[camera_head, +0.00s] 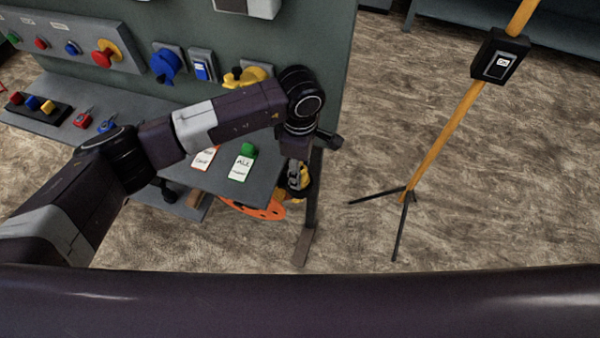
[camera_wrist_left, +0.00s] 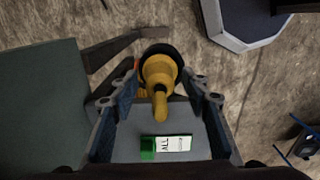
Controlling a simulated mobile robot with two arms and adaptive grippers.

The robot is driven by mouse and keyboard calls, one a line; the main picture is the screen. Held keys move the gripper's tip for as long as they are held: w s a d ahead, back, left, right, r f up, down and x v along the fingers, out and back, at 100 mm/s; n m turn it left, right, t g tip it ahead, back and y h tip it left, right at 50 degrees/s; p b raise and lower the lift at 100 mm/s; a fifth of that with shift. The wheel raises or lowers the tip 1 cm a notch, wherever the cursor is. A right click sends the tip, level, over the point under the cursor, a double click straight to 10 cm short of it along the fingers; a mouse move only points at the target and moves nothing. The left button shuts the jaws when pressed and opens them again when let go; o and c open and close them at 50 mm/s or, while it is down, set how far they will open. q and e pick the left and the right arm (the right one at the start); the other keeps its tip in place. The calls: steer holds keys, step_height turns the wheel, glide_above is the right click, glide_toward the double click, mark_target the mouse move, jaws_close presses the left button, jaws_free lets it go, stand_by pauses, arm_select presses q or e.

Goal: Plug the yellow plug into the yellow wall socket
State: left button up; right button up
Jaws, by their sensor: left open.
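The yellow plug shows in the left wrist view (camera_wrist_left: 160,78), a rounded yellow body with a dark ring around its far end and a narrower part toward the camera. My left gripper (camera_wrist_left: 158,101) is open, with one finger on each side of the plug and gaps between. In the head view my left gripper (camera_head: 298,180) points down beside the table's right end, with yellow showing at it. My right gripper is not in view.
The table (camera_head: 262,172) carries a green-topped tag (camera_head: 242,166) and a red-topped tag (camera_head: 203,158). An orange round thing (camera_head: 268,211) is below. A blue socket (camera_head: 165,63) and a switch (camera_head: 202,67) are on the panel.

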arm_select(q)
steer(key=c, duration=1.2)
steer(key=shift+o, duration=0.2)
steer(key=shift+r, duration=0.1)
step_height(320, 180, up, 20)
steer(key=b, duration=0.3)
steer(key=s+a+f+m, duration=0.2)
steer(key=s+a+m, duration=0.3)
steer(key=a+m, duration=0.2)
steer(key=s+a+f+m, duration=0.3)
steer(key=s+a+m, duration=0.2)
steer(key=a, duration=0.7)
steer(key=shift+f+m, duration=0.35)
steer(key=shift+m, duration=0.85)
